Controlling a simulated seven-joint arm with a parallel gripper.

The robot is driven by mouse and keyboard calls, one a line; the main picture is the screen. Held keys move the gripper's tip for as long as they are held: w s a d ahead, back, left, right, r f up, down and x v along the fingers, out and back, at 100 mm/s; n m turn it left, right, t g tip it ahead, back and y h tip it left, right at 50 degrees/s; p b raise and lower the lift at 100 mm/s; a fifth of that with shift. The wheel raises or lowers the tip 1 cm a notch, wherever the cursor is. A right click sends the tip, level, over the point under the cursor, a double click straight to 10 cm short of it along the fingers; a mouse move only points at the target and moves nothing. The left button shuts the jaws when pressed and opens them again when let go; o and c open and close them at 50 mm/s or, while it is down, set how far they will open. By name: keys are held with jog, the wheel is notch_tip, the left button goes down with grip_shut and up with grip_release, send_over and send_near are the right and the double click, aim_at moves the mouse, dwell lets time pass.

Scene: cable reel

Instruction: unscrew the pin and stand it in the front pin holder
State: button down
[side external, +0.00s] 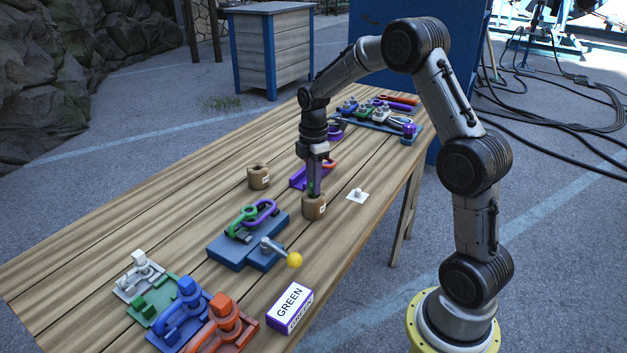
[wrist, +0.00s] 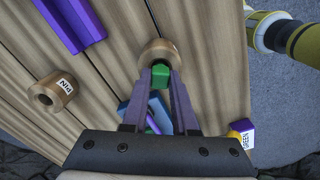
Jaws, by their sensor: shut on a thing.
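My gripper (side external: 314,182) points straight down and is shut on a green pin (wrist: 160,76), which shows between the fingertips in the wrist view. The pin is at the mouth of a round wooden pin holder (side external: 314,208), the nearer of two in the side view. The holder also shows at the fingertips in the wrist view (wrist: 158,48). How deep the pin sits in it is hidden. The other wooden holder (side external: 258,177), labelled PIN in the wrist view (wrist: 52,90), stands farther back and looks empty. Green and purple shackle parts (side external: 256,217) lie on a blue fixture (side external: 228,251).
The fixture has a lever with a yellow knob (side external: 294,260). A purple block (side external: 298,178) lies behind my gripper, and a small white plate (side external: 357,196) lies to its right. A GREEN box (side external: 289,307) and coloured clamps (side external: 187,311) stand at the near end.

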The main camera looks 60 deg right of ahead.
jog(key=shift+f, duration=0.4)
jog(key=c, duration=0.6)
grip_release()
jog(key=shift+r, duration=0.1)
